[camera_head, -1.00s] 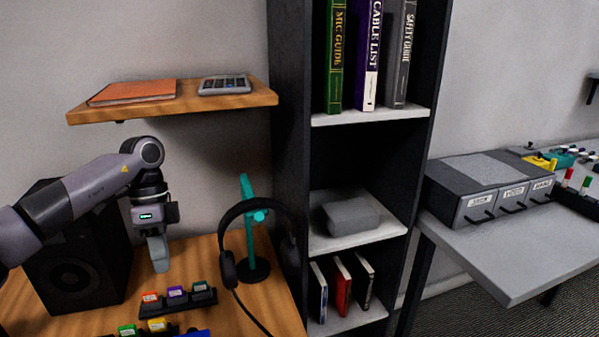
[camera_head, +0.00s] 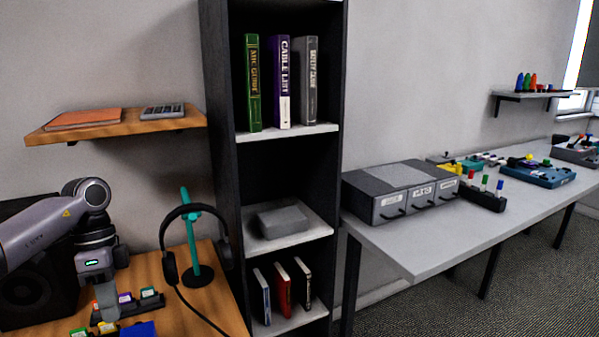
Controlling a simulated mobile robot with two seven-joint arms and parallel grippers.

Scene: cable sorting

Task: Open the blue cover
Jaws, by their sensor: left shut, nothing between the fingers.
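A blue flat piece (camera_head: 138,329), possibly the blue cover, is on the wooden desk at the bottom edge of the view. It is cut off by the frame, so I cannot tell whether it is shut. My left gripper (camera_head: 107,305) points down over the desk, to the left of the blue piece in the picture. Its fingers are shut and empty, and they overlap a black holder with coloured pieces (camera_head: 148,294). My right gripper is not in view.
A headphone stand (camera_head: 194,240) with black headphones is right of the holder. A dark shelf unit (camera_head: 222,150) stands beside the desk. A grey table (camera_head: 410,250) to the right carries a drawer box (camera_head: 390,180) and a blue device (camera_head: 540,176). A black speaker stands behind my left arm.

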